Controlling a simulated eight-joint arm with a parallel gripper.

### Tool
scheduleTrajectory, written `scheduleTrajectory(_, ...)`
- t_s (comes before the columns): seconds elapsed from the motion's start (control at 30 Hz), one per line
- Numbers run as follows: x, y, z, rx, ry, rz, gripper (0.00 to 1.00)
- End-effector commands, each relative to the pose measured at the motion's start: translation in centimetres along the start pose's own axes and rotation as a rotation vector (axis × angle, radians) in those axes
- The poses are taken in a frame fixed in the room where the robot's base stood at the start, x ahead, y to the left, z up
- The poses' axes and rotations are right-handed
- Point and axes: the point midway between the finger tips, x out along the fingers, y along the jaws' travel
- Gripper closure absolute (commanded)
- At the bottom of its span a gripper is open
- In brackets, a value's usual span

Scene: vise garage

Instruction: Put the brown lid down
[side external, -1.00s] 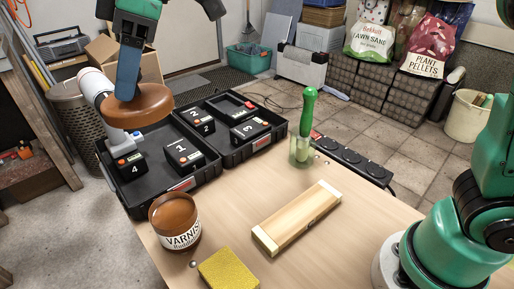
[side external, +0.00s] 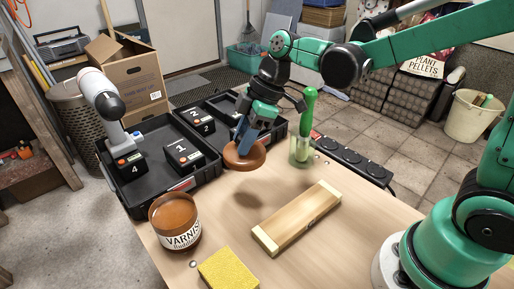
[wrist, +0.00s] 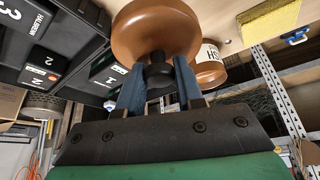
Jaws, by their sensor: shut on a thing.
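The brown lid (side external: 244,155) is a round disc held in my gripper (side external: 242,140), a little above the wooden table (side external: 305,251), with its shadow on the table below. In the wrist view the lid (wrist: 156,30) fills the top middle, and the blue fingers of my gripper (wrist: 158,88) are shut on its dark knob (wrist: 159,72). The varnish jar (side external: 174,222) stands at the table's front left, apart from the lid. It shows partly behind the lid in the wrist view (wrist: 212,68).
A black tool case (side external: 178,186) with numbered black boxes lies behind and left of the lid. A wooden block (side external: 297,217), a yellow sponge (side external: 229,270) and a green-handled brush in a glass (side external: 301,150) are on the table. Bare table lies below the lid.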

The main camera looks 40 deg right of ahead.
Motion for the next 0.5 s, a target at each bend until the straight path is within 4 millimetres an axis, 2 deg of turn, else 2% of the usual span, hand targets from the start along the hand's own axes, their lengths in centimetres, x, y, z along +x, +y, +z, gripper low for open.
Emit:
scheduleTrajectory(0.2, 4.2, 0.0, 1.9, 0.000, 0.000, 0.000, 1.00)
scheduleTrajectory(0.3, 5.5, 0.0, 2.4, 0.000, 0.000, 0.000, 1.00)
scheduleTrajectory(0.5, 6.7, 0.0, 3.0, 0.000, 0.000, 0.000, 1.00)
